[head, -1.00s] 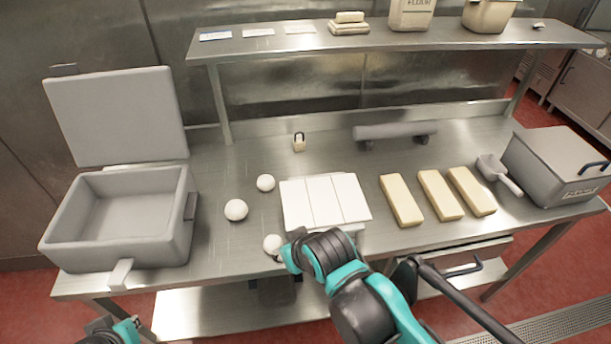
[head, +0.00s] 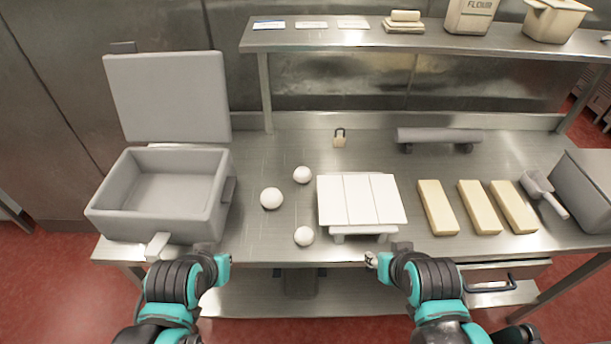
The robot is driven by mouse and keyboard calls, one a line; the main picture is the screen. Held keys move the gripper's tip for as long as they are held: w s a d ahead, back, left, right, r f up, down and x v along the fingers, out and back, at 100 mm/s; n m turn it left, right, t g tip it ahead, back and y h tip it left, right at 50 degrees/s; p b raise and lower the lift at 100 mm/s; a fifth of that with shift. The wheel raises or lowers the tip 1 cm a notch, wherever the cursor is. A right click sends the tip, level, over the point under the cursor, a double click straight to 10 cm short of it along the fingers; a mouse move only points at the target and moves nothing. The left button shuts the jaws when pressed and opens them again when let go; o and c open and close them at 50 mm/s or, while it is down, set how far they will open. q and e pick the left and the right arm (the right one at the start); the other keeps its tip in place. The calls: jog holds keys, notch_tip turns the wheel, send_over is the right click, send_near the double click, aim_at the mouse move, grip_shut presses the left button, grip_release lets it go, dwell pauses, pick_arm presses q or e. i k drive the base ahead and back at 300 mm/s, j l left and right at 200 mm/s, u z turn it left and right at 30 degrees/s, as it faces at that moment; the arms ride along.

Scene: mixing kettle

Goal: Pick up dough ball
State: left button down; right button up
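Three white dough balls rest on the steel table: one at the back (head: 302,174), one to the left of it (head: 271,198) and one near the front edge (head: 304,236). My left gripper (head: 210,250) is at the table's front edge, below the kettle and apart from the balls. My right gripper (head: 374,258) is at the front edge, to the right of the front ball and apart from it. Both grippers are small and partly hidden by their own wrists, so their finger opening is unclear. No ball shows in either one.
An open grey kettle (head: 106,208) with a raised lid (head: 168,97) stands at left. A white slatted board (head: 360,200) is right of the balls. Pale blocks (head: 437,208), a scoop (head: 543,191) and a grey bin (head: 585,187) are farther right. A padlock-like item (head: 339,138) and grey roller (head: 438,136) lie behind.

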aim_at(303, 174)
jog(key=i+l+z, duration=0.1)
jog(key=i+l, duration=0.7)
jog(key=i, duration=0.15)
